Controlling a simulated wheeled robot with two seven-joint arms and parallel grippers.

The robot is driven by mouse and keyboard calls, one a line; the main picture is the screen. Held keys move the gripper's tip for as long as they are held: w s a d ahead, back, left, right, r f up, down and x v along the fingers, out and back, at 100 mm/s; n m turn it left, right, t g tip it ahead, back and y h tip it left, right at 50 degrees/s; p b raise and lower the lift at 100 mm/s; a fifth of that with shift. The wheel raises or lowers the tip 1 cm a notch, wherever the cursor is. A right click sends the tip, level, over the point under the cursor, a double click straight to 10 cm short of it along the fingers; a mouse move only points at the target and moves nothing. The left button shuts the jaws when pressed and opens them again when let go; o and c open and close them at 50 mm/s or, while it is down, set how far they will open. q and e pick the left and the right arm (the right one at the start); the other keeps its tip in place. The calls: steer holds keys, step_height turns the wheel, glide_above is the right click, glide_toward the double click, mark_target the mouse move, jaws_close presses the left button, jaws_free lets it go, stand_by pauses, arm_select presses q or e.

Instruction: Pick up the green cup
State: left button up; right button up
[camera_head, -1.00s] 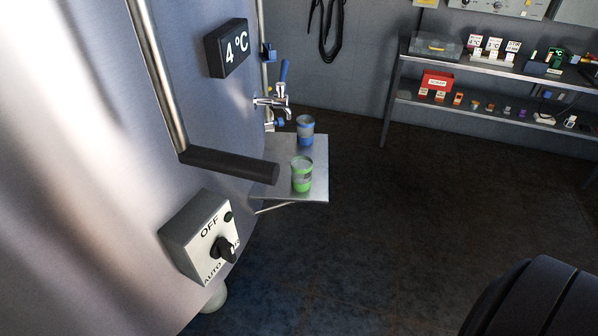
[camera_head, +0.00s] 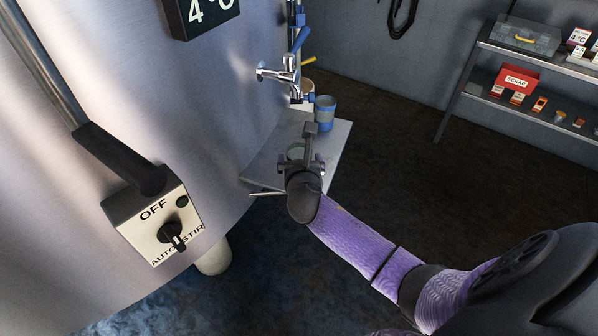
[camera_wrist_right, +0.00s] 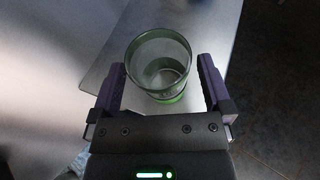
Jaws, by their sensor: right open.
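The green cup (camera_wrist_right: 160,60) stands upright on a metal shelf (camera_wrist_right: 212,22) on the tank's side. In the right wrist view it sits between the fingers of my right gripper (camera_wrist_right: 161,84), slightly beyond their tips, with a gap on each side. My right gripper is open. In the head view my right gripper (camera_head: 305,150) covers most of the green cup (camera_head: 295,152); only part of its rim shows. My left gripper is not in view.
A blue cup (camera_head: 325,112) stands behind on the same shelf. A tap with a blue handle (camera_head: 288,70) juts from the tank above it. A switch box (camera_head: 155,222) and black handle (camera_head: 115,158) are at left. A rack (camera_head: 520,107) stands at back right.

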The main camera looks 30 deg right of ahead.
steer(key=shift+b+x, duration=0.3)
steer(key=shift+x, duration=0.9)
steer(key=shift+a, duration=0.1)
steer(key=c, duration=1.1)
